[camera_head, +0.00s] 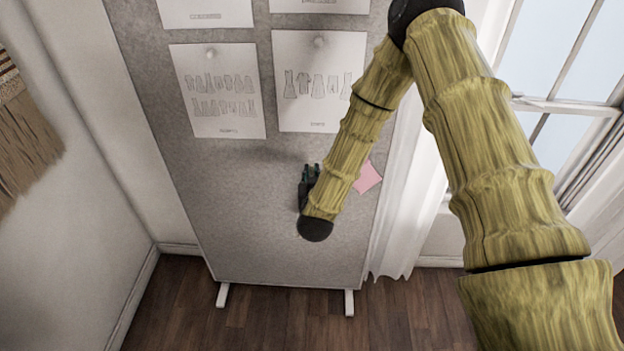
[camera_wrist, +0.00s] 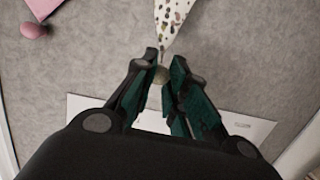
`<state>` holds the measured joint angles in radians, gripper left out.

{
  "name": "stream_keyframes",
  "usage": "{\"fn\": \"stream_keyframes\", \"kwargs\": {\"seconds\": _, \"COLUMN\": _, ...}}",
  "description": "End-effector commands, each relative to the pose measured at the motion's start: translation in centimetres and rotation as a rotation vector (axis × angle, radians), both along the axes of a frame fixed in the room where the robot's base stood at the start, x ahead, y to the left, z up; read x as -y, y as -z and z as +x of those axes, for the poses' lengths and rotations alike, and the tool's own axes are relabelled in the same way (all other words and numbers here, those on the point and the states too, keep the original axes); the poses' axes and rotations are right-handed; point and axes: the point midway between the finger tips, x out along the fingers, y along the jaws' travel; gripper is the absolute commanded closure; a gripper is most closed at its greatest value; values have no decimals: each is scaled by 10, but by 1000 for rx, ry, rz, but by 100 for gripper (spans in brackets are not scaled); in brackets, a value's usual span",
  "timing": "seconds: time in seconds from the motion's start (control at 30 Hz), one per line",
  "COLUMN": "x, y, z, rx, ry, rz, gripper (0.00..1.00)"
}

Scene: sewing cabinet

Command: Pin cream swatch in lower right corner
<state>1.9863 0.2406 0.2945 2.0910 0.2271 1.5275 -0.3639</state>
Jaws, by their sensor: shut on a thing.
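The cream swatch (camera_wrist: 174,22) with dark and reddish spots shows at the top of the wrist view, one corner narrowing down to my fingertips. My gripper (camera_wrist: 160,78) is shut on a round greyish pin head (camera_wrist: 159,75) at that corner. Whether the swatch touches the board is hard to tell. In the camera_head view my gripper (camera_head: 310,174) is in front of the lower part of the grey pinboard (camera_head: 260,245), left of the pink swatch (camera_head: 367,177). The cream swatch is hidden there. The pink swatch (camera_wrist: 43,6) also shows in the wrist view, with a pink pin.
Pinned paper sheets with garment drawings (camera_head: 217,122) (camera_head: 318,115) hang higher on the board. A white curtain (camera_head: 412,220) and window (camera_head: 565,130) are to the right. A woven hanging (camera_head: 25,140) is at left. The board's lower part is bare.

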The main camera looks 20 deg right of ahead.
Motion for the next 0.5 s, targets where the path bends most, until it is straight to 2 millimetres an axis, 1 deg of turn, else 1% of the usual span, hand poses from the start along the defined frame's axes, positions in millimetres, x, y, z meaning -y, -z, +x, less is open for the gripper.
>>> {"fn": "stream_keyframes", "kwargs": {"seconds": 0.5, "x": 11, "y": 1, "z": 30, "rx": 1, "ry": 0, "rz": 0, "gripper": 100}}
